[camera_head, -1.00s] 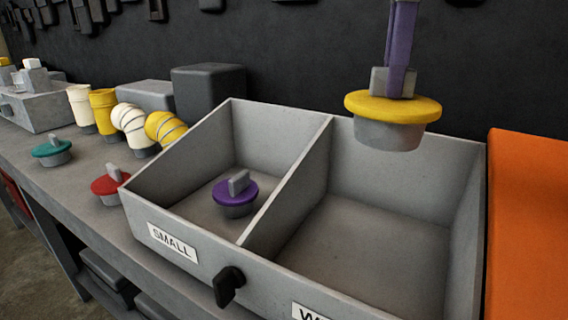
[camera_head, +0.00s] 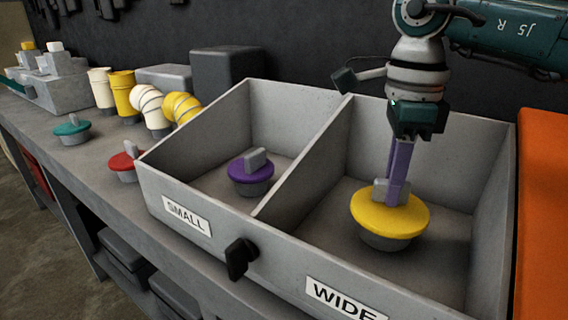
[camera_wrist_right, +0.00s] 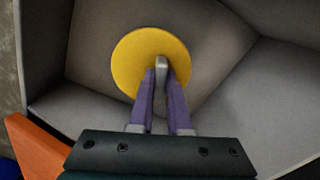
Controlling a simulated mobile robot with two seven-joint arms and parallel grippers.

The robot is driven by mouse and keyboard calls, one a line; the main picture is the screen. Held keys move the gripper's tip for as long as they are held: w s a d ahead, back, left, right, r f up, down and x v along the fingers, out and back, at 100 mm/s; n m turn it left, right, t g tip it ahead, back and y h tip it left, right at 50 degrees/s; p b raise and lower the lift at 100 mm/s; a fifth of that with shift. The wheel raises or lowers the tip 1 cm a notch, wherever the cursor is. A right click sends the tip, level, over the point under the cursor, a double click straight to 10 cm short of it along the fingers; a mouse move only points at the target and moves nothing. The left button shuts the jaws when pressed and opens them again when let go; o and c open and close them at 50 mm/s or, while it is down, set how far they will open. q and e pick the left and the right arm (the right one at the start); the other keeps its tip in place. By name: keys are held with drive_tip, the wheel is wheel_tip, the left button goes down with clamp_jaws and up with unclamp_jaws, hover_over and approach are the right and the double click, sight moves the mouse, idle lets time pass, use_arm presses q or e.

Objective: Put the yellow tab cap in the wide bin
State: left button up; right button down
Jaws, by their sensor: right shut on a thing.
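The yellow tab cap (camera_head: 388,218) has a wide yellow disc, a grey tab on top and a grey plug below. My right gripper (camera_head: 394,192), with purple fingers, is shut on its tab and holds it upright inside the wide bin (camera_head: 470,272), the right compartment labelled WIDE. I cannot tell whether the plug touches the bin floor. In the right wrist view the purple fingers (camera_wrist_right: 161,72) grip the tab over the yellow disc (camera_wrist_right: 135,58), with bin walls around. My left gripper is not in view.
The small bin (camera_head: 190,168) on the left holds a purple tab cap (camera_head: 250,172). A divider (camera_head: 305,155) separates the bins. Red (camera_head: 122,162) and teal (camera_head: 72,130) caps and several duct pieces stand left. An orange surface (camera_head: 543,215) borders the right.

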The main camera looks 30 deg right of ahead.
drive_tip(key=shift+f, duration=0.8)
drive_tip(key=shift+f, duration=0.25)
drive_tip(key=c, duration=0.9)
unclamp_jaws()
drive_tip(key=shift+r, duration=0.1)
